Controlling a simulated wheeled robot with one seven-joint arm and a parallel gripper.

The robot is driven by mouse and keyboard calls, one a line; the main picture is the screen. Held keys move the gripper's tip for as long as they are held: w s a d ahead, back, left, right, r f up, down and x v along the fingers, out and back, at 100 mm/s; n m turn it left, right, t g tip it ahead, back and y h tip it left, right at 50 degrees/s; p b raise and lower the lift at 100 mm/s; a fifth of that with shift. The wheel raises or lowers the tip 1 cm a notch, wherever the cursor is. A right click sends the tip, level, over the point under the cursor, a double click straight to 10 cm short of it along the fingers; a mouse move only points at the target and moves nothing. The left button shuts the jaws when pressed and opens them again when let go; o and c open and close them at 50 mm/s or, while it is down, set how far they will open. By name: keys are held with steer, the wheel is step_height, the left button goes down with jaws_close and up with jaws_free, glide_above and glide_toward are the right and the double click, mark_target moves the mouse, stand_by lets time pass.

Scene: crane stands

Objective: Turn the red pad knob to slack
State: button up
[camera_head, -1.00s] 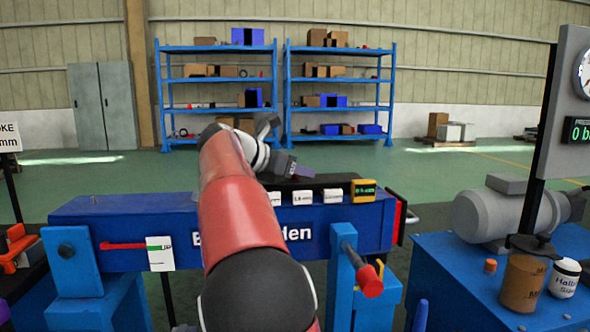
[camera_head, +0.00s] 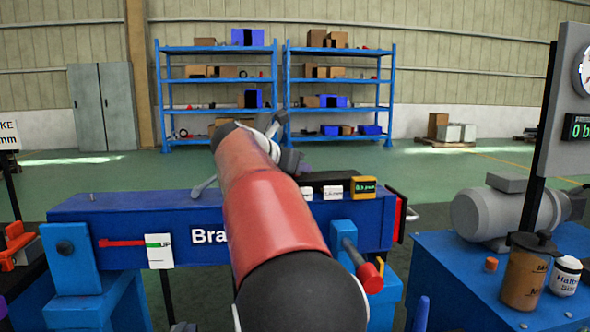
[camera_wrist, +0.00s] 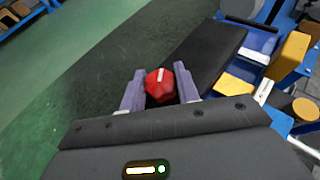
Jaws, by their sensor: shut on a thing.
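The red pad knob (camera_wrist: 161,84) shows in the wrist view, a faceted red knob with a white pointer line on its top. My gripper (camera_wrist: 160,92) has its two purple-grey fingers on either side of the knob, shut on it. In the head view my red arm reaches over the blue beam and hides the knob and the fingertips. The knob's dial marks, if any, are not visible.
The blue beam (camera_head: 115,208) crosses the front, with a small yellow display (camera_head: 363,188) and white labels on its top. A red-tipped handle (camera_head: 370,277) sticks out in front. A blue bench (camera_head: 455,275) with a motor (camera_head: 490,215) and jars stands at right.

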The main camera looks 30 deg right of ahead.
steer(key=n+t, duration=0.1)
steer(key=n+t+y, duration=0.1)
steer(key=shift+s+d+r+n+t+p, duration=0.1)
steer(key=shift+s+r+n+t+p, duration=0.05)
steer(key=shift+n+t+p, duration=0.2)
steer(key=shift+n+t+y, duration=1.4)
steer(key=shift+n+t, duration=0.05)
steer(key=shift+n, duration=0.1)
steer(key=shift+n+y, duration=0.3)
steer(key=o, duration=1)
steer(key=shift+c, duration=0.2)
steer(key=shift+v, duration=3.8)
